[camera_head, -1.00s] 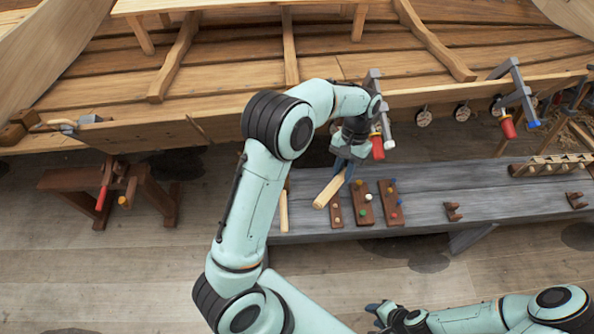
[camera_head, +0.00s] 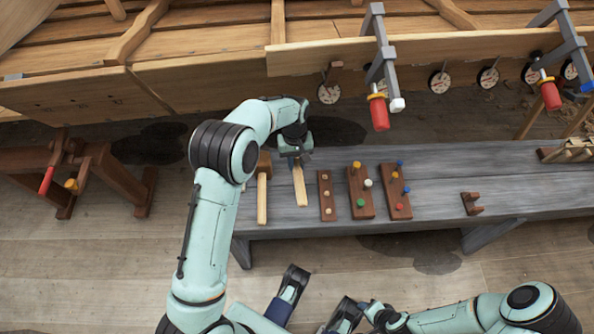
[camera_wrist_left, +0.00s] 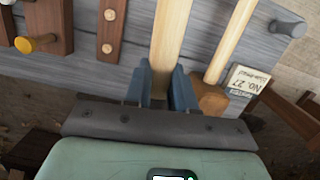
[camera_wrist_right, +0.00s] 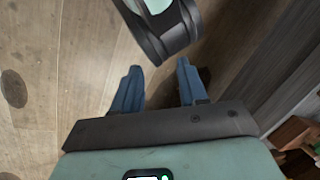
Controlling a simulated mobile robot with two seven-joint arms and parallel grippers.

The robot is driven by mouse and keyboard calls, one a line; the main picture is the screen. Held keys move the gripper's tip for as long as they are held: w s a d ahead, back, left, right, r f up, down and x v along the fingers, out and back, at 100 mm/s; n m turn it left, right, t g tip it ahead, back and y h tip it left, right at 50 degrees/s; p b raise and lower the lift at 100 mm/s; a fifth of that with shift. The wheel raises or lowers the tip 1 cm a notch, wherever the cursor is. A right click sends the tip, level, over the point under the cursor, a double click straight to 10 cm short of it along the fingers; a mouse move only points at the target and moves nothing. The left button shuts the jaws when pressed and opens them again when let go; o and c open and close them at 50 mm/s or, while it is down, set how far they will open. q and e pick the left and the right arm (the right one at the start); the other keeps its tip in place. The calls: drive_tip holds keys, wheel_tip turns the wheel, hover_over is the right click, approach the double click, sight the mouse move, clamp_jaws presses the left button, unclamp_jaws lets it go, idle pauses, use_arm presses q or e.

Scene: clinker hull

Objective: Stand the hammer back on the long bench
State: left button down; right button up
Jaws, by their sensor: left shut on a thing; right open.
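My left gripper (camera_head: 293,157) is over the left part of the long grey bench (camera_head: 440,165). It is shut on a pale wooden shaft, taken as the hammer (camera_head: 300,190). The shaft extends toward the bench's front edge; no head shows, and bench contact is unclear. In the left wrist view the shaft (camera_wrist_left: 172,35) runs up between the blue fingers (camera_wrist_left: 160,88). My right gripper (camera_wrist_right: 158,85) is open and empty, low over the floor in front of the bench.
A brown-headed mallet (camera_head: 262,195) lies just left of the held shaft. Several brown peg boards (camera_head: 327,200) sit just right of it. A red-handled clamp (camera_head: 379,110) hangs from the hull plank behind.

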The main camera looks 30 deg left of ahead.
use_arm(q)
drive_tip(key=f, duration=0.1)
drive_tip(key=b, duration=0.1)
drive_tip(key=w+f, duration=0.1)
drive_tip(key=shift+w+a+f+n, duration=0.1)
drive_tip(key=shift+a+f+n, duration=0.2)
drive_tip(key=shift+a+n, duration=0.1)
drive_tip(key=shift+f+b, duration=0.45)
drive_tip(key=shift+f, duration=0.05)
wheel_tip(320, 180, down, 4)
drive_tip(key=b, duration=0.2)
drive_tip(key=shift+f+b, duration=0.15)
drive_tip(key=shift+b, duration=0.25)
wheel_tip(320, 180, down, 2)
drive_tip(key=shift+b, duration=0.6)
drive_tip(key=shift+f, duration=0.2)
use_arm(e)
drive_tip(key=w+d+f+h, duration=0.1)
drive_tip(key=w+d+f, duration=0.2)
drive_tip(key=f, duration=0.5)
drive_tip(key=shift+w+d+f+m+t, duration=0.2)
drive_tip(key=shift+d+f+m+t, duration=0.1)
drive_tip(key=shift+f+t, duration=0.1)
use_arm(q)
drive_tip(key=shift+f+b, duration=0.35)
drive_tip(key=shift+f, duration=0.15)
use_arm(e)
drive_tip(key=shift+f, duration=0.25)
